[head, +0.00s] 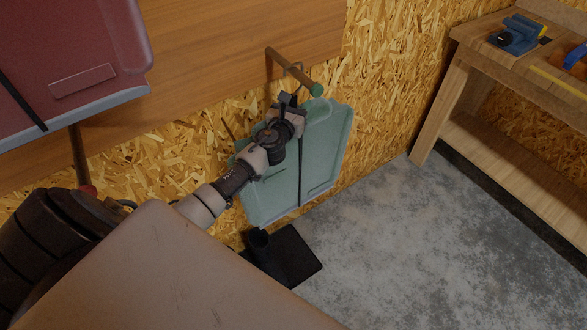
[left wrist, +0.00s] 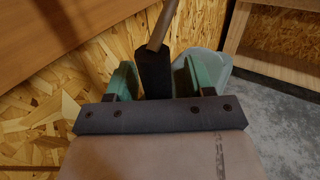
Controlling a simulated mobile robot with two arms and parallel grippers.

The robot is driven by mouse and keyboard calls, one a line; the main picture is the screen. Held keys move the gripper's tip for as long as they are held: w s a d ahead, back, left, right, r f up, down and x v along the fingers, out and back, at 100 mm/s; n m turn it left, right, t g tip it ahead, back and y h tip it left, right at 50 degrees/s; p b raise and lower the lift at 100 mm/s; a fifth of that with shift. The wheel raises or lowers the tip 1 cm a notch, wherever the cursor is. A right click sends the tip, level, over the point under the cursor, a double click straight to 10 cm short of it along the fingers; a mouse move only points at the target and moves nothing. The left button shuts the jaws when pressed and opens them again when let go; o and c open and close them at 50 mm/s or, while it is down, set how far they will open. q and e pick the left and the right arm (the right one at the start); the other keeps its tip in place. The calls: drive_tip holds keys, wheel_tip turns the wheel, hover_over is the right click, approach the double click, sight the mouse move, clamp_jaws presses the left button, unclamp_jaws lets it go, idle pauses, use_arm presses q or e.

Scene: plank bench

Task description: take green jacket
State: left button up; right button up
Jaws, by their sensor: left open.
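The green jacket (head: 325,145), a pale green flat shape with a dark vertical strip, hangs below a wooden peg (head: 290,70) with a green tip. A thin ring shows at the peg. My left gripper (head: 287,101) is open at the jacket's top edge, just below the peg, and covers part of the jacket. Whether it touches the jacket I cannot tell. In the left wrist view pale green cloth (left wrist: 214,63) shows at the right, and the peg (left wrist: 164,22) runs down behind a dark upright piece. My right gripper is not in view.
A maroon jacket (head: 70,45) hangs at the upper left, near a second peg (head: 77,155) with a red tip. A wooden bench (head: 465,70) with a blue tool (head: 517,36) stands at the right. The concrete floor (head: 400,250) between is mostly clear.

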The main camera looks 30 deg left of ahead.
use_arm(q)
clamp_jaws()
idle(0.3)
idle(1.0)
drive_tip(key=shift+r, duration=0.15)
